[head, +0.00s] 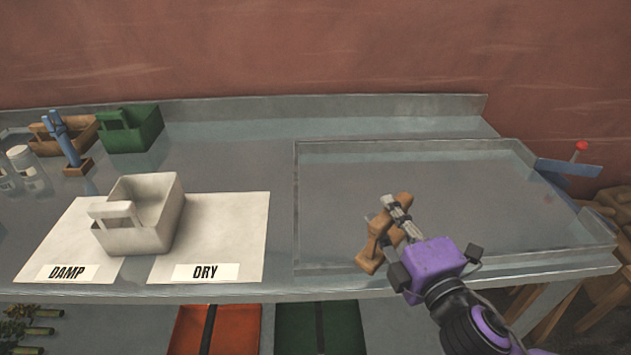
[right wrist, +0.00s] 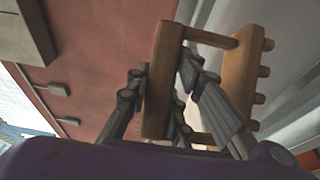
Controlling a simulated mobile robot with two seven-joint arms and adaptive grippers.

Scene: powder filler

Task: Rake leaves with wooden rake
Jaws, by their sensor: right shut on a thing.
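My right gripper (head: 399,216) is shut on the wooden rake (head: 376,241), over the front part of the clear, low-walled tray (head: 297,215). In the right wrist view the gripper's fingers (right wrist: 178,105) are around part of the brown rake (right wrist: 160,80), whose short pegs stick out on the right side. Whether the rake touches the tray floor I cannot tell. No loose leaves show inside the tray. Leafy bundles (head: 16,331) show low at the left, below the tabletop. My left gripper is not in view.
A white handled bin (head: 155,238) stands across two sheets labelled DAMP (head: 67,272) and DRY (head: 205,271). A green bin (head: 145,129), a brown bin (head: 80,140) and a blue tool on a wooden base (head: 78,167) stand at the back left. Orange and green trays lie below.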

